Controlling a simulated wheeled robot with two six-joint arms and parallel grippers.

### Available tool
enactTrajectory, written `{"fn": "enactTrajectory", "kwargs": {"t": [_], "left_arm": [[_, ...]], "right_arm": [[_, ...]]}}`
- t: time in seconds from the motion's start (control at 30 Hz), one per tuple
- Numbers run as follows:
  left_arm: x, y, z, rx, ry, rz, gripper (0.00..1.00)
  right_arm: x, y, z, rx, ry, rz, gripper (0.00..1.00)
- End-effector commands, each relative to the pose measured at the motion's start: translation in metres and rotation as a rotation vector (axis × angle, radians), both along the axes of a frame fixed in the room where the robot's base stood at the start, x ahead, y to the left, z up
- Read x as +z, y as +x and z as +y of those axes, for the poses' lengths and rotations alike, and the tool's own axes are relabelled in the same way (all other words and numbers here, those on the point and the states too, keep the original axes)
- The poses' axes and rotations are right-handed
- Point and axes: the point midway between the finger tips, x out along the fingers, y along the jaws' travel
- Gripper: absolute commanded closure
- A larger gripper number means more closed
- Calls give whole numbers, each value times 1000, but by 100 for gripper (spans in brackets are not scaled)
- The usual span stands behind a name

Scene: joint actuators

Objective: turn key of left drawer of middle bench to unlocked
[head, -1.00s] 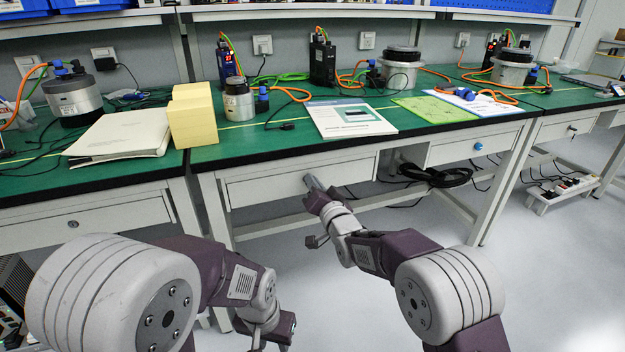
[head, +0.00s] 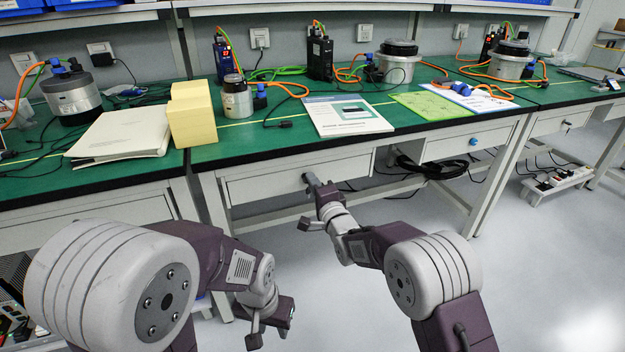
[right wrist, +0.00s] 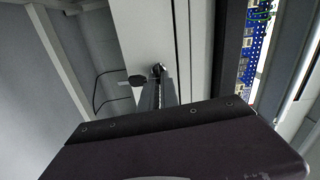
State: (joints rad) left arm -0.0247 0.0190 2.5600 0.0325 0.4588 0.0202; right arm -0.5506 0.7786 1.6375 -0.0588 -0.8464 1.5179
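The left drawer (head: 285,172) of the middle bench is a pale grey front under the green top, and it looks shut. My right gripper (head: 311,182) is at the lower part of this drawer front and covers the lock area in the head view. In the right wrist view a small shiny lock or key part (right wrist: 158,69) shows on the pale drawer front (right wrist: 146,35), right at the tip of my right gripper (right wrist: 157,88). The fingers are seen edge-on, so their gap and the key's angle are unclear. My left gripper (head: 268,325) hangs low, away from the bench.
Black cables (head: 435,168) hang below the bench. A yellow block (head: 192,120) and a booklet (head: 347,116) lie on top.

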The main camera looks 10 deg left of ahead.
Motion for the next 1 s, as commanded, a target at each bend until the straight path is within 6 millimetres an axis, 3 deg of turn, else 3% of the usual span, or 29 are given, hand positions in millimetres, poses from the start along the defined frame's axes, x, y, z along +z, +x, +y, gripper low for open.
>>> {"fn": "enactTrajectory", "kwargs": {"t": [0.8, 0.9, 1.0], "left_arm": [[4, 0, 0, 0, 0, 0, 64], [4, 0, 0, 0, 0, 0, 64], [4, 0, 0, 0, 0, 0, 64]], "right_arm": [[-2, 0, -1, -2, 90, 62, 100], [-2, 0, -1, -2, 90, 62, 73], [-2, 0, -1, -1, 89, 61, 73]]}}
